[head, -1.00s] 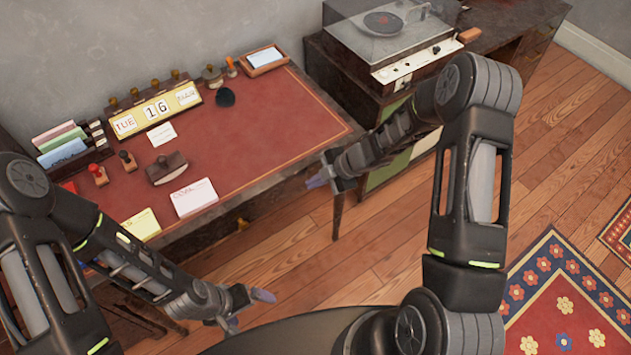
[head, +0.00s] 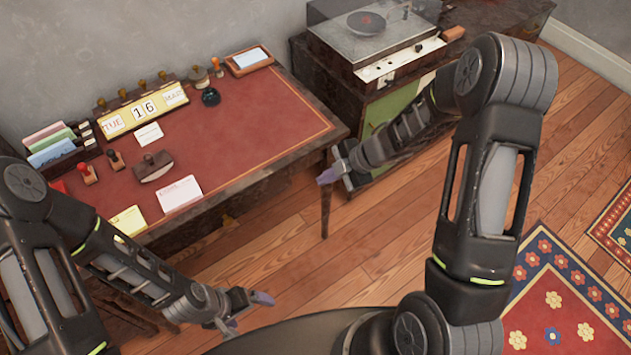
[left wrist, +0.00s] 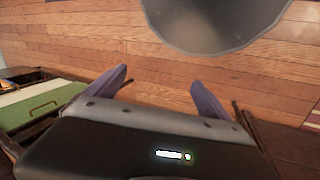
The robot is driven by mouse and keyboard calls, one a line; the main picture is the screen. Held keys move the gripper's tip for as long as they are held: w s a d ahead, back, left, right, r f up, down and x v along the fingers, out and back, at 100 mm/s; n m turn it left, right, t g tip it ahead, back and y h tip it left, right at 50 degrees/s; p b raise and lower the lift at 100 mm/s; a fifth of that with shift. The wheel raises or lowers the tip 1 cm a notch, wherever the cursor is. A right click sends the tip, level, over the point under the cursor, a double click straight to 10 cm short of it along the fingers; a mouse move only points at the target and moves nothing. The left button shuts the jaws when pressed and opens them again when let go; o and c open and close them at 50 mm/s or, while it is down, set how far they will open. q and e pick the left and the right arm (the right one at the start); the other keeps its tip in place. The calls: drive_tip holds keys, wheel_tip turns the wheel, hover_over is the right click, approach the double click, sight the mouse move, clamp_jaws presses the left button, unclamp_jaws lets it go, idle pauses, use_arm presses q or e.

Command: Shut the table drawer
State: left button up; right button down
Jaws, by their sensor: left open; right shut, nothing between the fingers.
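The desk-like table (head: 255,135) has a red top and dark wood edges, at the left of the head view. A brass-coloured fitting (head: 228,220) shows below its front edge. The drawer itself is not clearly visible, and I cannot tell how far out it stands. My left gripper (head: 249,313) is open and empty, in front of the table and apart from it. Its two purple fingers are spread in the left wrist view (left wrist: 160,92), with floor beyond them. My right gripper (head: 329,176) is shut and empty, near the table's right front corner.
A calendar (head: 145,110), stamps, cards and a letter rack stand on the table. A record player (head: 372,35) sits on a cabinet to the right, with a green panel (head: 390,110). The wooden floor is clear up to a patterned rug (head: 560,310).

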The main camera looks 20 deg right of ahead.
drive_tip(key=shift+s+d+r, duration=0.15)
drive_tip(key=shift+d+r, duration=0.1)
drive_tip(key=shift+r, duration=0.2)
